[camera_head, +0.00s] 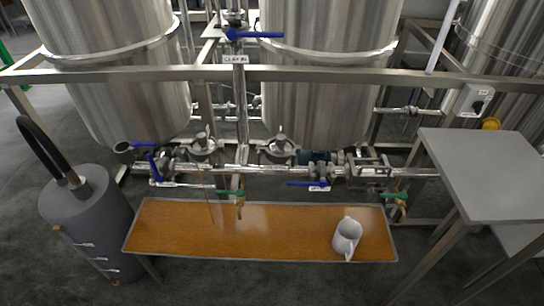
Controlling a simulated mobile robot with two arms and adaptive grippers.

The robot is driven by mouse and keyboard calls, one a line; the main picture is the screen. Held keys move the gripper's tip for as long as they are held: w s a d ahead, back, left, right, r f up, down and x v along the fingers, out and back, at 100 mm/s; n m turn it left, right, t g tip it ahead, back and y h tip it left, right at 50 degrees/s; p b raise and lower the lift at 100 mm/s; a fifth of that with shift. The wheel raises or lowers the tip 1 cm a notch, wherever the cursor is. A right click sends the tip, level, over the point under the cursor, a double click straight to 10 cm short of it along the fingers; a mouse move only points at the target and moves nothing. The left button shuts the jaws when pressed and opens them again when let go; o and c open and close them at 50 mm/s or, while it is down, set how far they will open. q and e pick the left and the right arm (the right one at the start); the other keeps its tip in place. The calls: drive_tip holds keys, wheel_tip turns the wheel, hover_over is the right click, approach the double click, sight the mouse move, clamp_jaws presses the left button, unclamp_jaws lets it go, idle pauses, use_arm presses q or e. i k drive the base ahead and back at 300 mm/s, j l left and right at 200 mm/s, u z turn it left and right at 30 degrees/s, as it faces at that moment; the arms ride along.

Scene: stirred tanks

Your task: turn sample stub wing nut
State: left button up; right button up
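Neither of my grippers shows in the head view. Pipework with valves and clamps runs along the front of the steel tanks, just behind a low wood-topped table (190,236). A short stub with a green handle (230,192) hangs from the pipe over the table's back edge. A second green-handled stub (397,197) hangs at the table's right end. Two round fittings, one at left (203,146) and one at right (278,148), sit above the pipe and have small upright parts on top. I cannot tell which small part is the wing nut.
A grey cylinder with a black hose (88,225) stands left of the table. A steel side table (490,175) is at right. Blue-handled valves (318,186) line the pipe. The table's left and middle are clear.

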sight(181, 154)
drive_tip(key=j, duration=1.3)
